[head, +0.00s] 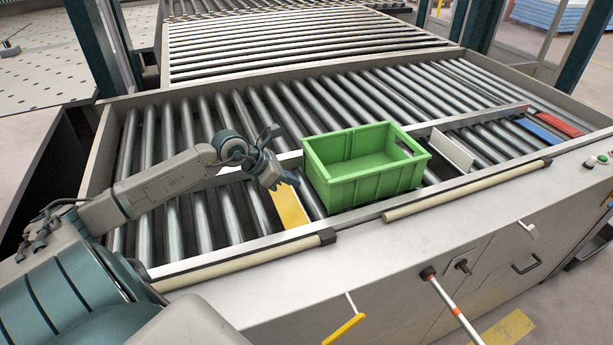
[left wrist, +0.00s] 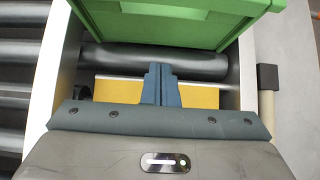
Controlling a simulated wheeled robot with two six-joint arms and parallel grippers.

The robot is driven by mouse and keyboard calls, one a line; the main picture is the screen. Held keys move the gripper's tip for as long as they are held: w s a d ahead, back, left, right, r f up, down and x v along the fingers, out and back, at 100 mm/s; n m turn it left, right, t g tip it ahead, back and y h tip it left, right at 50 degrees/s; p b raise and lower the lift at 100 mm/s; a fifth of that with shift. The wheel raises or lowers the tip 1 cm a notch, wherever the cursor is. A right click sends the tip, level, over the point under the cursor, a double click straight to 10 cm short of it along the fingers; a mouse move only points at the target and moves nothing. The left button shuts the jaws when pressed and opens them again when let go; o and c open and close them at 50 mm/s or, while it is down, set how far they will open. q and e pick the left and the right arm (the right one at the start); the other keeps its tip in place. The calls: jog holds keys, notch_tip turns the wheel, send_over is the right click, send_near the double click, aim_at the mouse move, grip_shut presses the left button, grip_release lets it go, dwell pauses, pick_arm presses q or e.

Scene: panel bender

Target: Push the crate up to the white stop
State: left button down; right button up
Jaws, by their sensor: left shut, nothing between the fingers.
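A green open crate (head: 359,183) sits upright on the roller conveyor, between a yellow strip (head: 290,206) on its left and the white stop (head: 452,150) on its right. A short gap seems to lie between crate and stop. My left gripper (head: 281,179) is shut and empty, left of the crate above the yellow strip. In the left wrist view the shut blue fingers (left wrist: 162,84) point at the crate (left wrist: 180,22), with a dark roller (left wrist: 155,62) showing between. The crate's far side is hidden.
A thin rail (head: 495,111) runs behind the crate, and padded cream bars (head: 465,190) line the front edge. Blue (head: 538,131) and red (head: 556,123) strips lie beyond the stop. Bare rollers (head: 190,205) lie to the left.

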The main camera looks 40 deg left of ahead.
aim_at(317, 182)
pick_arm(q)
jog(key=shift+w+d+f, duration=0.1)
jog(key=shift+w+d, duration=0.15)
jog(key=shift+w, duration=0.1)
jog(key=shift+w+d+p, duration=0.4)
jog(key=shift+w+p, duration=0.15)
jog(key=shift+w, duration=0.15)
jog(key=shift+w+d+p, duration=0.4)
jog(key=shift+w+p, duration=0.1)
jog(key=shift+w, duration=0.35)
jog(key=shift+f, duration=0.1)
